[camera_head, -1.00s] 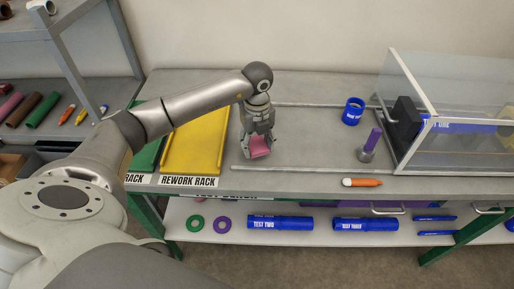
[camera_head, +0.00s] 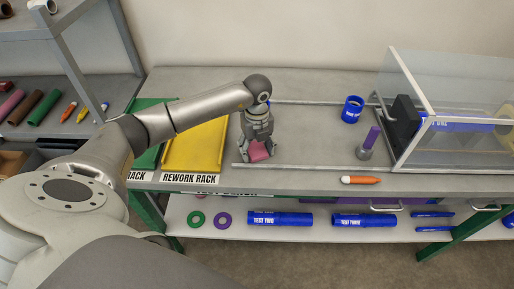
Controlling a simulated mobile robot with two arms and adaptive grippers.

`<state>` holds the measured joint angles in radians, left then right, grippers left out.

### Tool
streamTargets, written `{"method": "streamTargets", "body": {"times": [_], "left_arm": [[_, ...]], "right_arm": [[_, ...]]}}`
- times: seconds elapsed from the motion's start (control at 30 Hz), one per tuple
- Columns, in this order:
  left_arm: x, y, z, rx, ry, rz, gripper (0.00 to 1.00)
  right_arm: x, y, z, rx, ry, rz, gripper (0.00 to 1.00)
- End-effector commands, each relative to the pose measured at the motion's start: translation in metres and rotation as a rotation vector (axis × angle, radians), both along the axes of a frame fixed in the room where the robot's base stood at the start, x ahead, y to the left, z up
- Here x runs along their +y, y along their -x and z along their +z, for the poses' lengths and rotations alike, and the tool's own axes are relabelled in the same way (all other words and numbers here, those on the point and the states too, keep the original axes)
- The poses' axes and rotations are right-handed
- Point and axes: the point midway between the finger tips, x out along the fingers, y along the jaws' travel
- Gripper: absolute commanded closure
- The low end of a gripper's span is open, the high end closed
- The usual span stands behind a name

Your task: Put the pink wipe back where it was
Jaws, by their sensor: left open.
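The pink wipe (camera_head: 259,152) lies on the grey bench top (camera_head: 310,120), just right of the yellow rework rack. My left gripper (camera_head: 258,150) points down right over it, with its fingers around the upper part of the wipe. The gripper is open; whether the fingers touch the wipe cannot be told. Part of the wipe is hidden behind the fingers. My right gripper is not in view.
The yellow rework rack (camera_head: 197,147) lies left of the gripper. A metal rail (camera_head: 300,169) runs along the bench front.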

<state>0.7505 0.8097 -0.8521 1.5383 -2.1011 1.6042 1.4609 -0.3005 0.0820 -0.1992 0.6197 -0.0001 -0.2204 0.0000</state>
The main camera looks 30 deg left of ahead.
Motion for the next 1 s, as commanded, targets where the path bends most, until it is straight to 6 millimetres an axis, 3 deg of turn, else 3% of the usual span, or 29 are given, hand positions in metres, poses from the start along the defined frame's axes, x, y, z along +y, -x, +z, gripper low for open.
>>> {"method": "streamTargets", "body": {"times": [0.17, 0.63, 0.8, 1.0], "left_arm": [[0.000, -0.001, 0.012, -0.004, 0.000, 0.000, 0.38], [0.000, -0.001, 0.105, -0.005, 0.000, -0.001, 0.38], [0.000, -0.001, 0.120, -0.002, 0.001, 0.000, 0.38], [0.000, 0.000, 0.124, 0.000, 0.000, 0.000, 0.38]], "right_arm": [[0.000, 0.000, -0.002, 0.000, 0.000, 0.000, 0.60], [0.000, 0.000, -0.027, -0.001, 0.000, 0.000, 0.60], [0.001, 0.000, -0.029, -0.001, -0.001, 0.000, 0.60], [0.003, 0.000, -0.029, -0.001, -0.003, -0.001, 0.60]]}}
